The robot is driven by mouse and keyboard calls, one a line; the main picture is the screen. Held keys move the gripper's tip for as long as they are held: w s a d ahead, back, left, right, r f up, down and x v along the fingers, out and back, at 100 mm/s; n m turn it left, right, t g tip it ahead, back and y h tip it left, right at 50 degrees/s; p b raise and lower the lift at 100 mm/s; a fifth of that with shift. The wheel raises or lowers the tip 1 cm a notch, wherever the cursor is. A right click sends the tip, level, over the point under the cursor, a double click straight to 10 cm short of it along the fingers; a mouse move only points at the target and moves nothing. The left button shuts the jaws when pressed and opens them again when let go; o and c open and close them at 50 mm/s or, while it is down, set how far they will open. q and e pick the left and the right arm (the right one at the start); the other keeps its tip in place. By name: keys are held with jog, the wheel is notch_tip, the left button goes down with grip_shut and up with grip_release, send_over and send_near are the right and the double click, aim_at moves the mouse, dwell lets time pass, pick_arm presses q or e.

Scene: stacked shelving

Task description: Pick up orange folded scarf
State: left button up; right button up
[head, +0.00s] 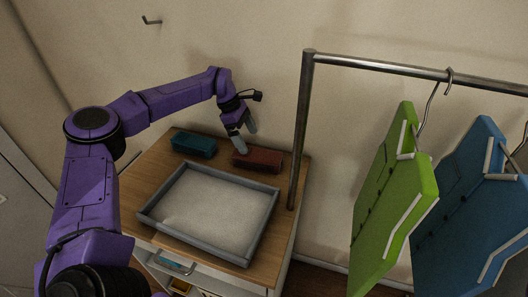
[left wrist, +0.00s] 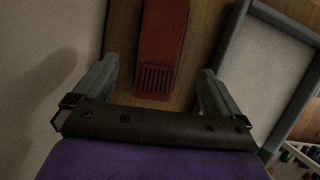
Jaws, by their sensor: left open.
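The orange folded scarf (head: 262,160) looks rust-red and lies on the wooden top of the cabinet, near its back right. In the left wrist view the scarf (left wrist: 160,45) is a long flat block with a fringed end. My left gripper (head: 245,139) is open and empty, at the left part of the scarf in the head view. In the left wrist view the scarf lies in line with the gap between the fingers of this gripper (left wrist: 155,80). I cannot tell how high the fingers are above it. My right gripper is not in view.
A teal folded item (head: 194,144) lies left of the scarf. A grey-rimmed tray (head: 207,255) takes up the front of the cabinet top (head: 150,166). A metal rail post (head: 301,130) stands close on the right, with green (head: 400,190) and blue (head: 460,215) garments hanging beyond.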

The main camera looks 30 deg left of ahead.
aim_at(256, 153)
pick_arm(q)
jog(key=p+x, duration=0.3)
jog(key=x, duration=0.6)
jog(key=shift+w, duration=0.1)
jog(key=shift+r, duration=0.1)
jog(key=c, duration=1.1)
